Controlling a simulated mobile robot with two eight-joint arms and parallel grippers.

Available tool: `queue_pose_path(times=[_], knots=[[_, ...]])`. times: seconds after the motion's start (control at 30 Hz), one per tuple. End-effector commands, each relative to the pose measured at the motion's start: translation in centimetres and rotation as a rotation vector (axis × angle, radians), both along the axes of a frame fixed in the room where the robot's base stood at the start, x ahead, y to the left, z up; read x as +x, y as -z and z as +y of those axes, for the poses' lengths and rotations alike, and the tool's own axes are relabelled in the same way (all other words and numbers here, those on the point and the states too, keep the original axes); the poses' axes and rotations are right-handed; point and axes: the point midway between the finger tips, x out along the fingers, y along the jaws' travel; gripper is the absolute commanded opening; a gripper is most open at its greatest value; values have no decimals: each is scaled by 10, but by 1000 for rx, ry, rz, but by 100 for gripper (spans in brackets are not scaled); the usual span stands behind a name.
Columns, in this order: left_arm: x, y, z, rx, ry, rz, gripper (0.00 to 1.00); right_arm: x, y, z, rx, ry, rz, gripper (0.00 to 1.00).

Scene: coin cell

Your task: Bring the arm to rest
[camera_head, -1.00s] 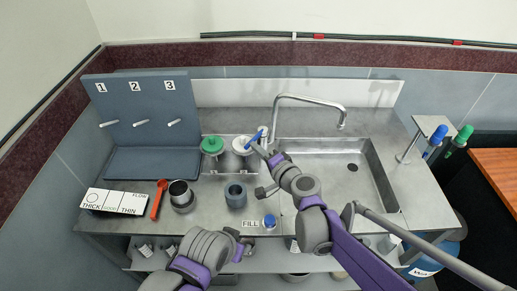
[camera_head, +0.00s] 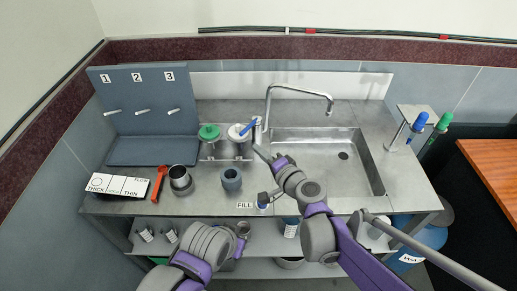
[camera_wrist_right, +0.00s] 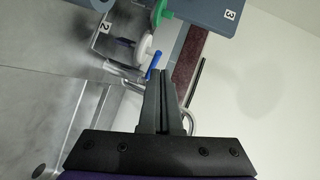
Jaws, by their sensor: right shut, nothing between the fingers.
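My right gripper (camera_head: 261,152) is shut and empty over the back left edge of the sink. In the right wrist view its fingers (camera_wrist_right: 163,100) are together. Just beyond the fingertips is a blue stick (camera_head: 248,127) at a white-lidded container (camera_head: 236,134). The stick (camera_wrist_right: 153,66) and the white lid (camera_wrist_right: 144,50) also show in the right wrist view. A gap shows between stick and fingers in the head view. My left arm comes in low at the front; its gripper (camera_head: 240,246) is small there, and its jaws are unclear.
A green-lidded container (camera_head: 209,133) stands left of the white one. A tall faucet (camera_head: 298,88) arches over the sink (camera_head: 345,180). A pegged board (camera_head: 140,90) is behind.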

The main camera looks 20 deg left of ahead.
Motion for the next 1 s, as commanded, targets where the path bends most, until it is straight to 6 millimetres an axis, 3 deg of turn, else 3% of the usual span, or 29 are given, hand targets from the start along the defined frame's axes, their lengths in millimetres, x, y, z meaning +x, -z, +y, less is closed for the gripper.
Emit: queue_pose_path(times=[0.27, 0.37, 0.43, 0.57, 0.67, 0.9, 1.0], knots=[[1, -2, 0, 0, 0, -1, 50, -2, -2, -3, -3, 0, -1, 0], [1, -2, 0, 0, 0, -1, 50, -5, -4, -14, -36, -1, -12, 0], [1, -2, 0, 0, 0, -1, 50, -12, -5, -34, -96, -5, -31, 0], [1, -3, 0, 0, 0, -2, 50, -35, 0, -93, -292, -21, -70, 0], [1, -3, 0, 0, 0, -2, 50, -63, 12, -149, -479, -32, -76, 0], [1, -4, 0, 0, 0, -2, 50, -146, 56, -283, -931, -39, 2, 0], [1, -4, 0, 0, 0, -2, 50, -179, 73, -328, -1085, -36, 57, 0]])
